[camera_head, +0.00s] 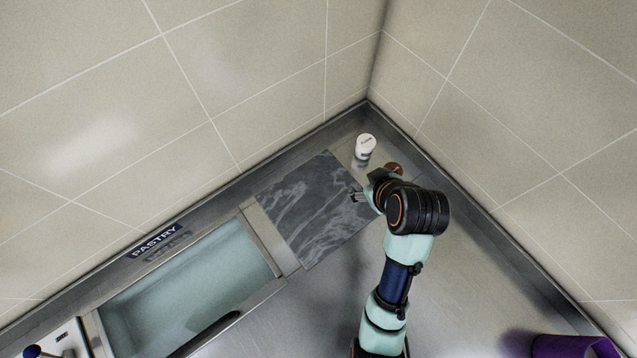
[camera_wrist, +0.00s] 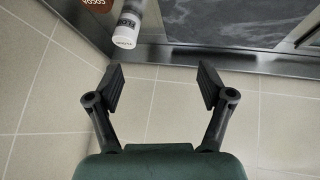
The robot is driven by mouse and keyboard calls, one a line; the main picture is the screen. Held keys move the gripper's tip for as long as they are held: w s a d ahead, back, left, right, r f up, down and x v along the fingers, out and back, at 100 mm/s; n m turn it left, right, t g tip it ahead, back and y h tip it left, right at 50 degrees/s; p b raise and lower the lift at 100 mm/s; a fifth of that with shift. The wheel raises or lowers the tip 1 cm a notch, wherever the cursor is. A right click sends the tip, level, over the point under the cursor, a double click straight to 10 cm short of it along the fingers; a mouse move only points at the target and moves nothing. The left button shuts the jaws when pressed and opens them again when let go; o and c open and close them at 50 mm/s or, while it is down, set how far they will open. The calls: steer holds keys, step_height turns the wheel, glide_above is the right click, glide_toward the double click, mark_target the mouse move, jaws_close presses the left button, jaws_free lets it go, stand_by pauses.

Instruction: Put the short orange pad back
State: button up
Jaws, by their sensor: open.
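I cannot make out a short orange pad in either view. My gripper (camera_head: 362,194) is over the right part of the grey marble slab (camera_head: 305,220) in the head view. In the wrist view my gripper (camera_wrist: 158,84) has its two dark fingers wide apart with nothing between them. Beyond the fingers are a tiled wall and the metal counter edge. Part of the counter is hidden under my arm.
A white jar (camera_head: 365,146) stands near the back corner, with a brown container (camera_head: 393,167) beside it. A glass-covered well (camera_head: 185,285) and a PASTRY sign (camera_head: 155,242) are at left. A purple object (camera_head: 575,346) is at bottom right. Walls meet behind.

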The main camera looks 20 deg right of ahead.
steer(key=a+r+t, duration=0.2)
steer(key=a+r, duration=0.2)
steer(key=a, duration=0.3)
steer(key=a+r+m+t+y, duration=0.1)
steer(key=a+r, duration=0.3)
steer(key=a, duration=0.4)
steer(key=a+r+t, duration=0.2)
steer(key=a+r, duration=0.2)
steer(key=a, duration=0.3)
steer(key=shift+a+m+t, duration=0.3)
steer(key=shift+a+t, duration=0.1)
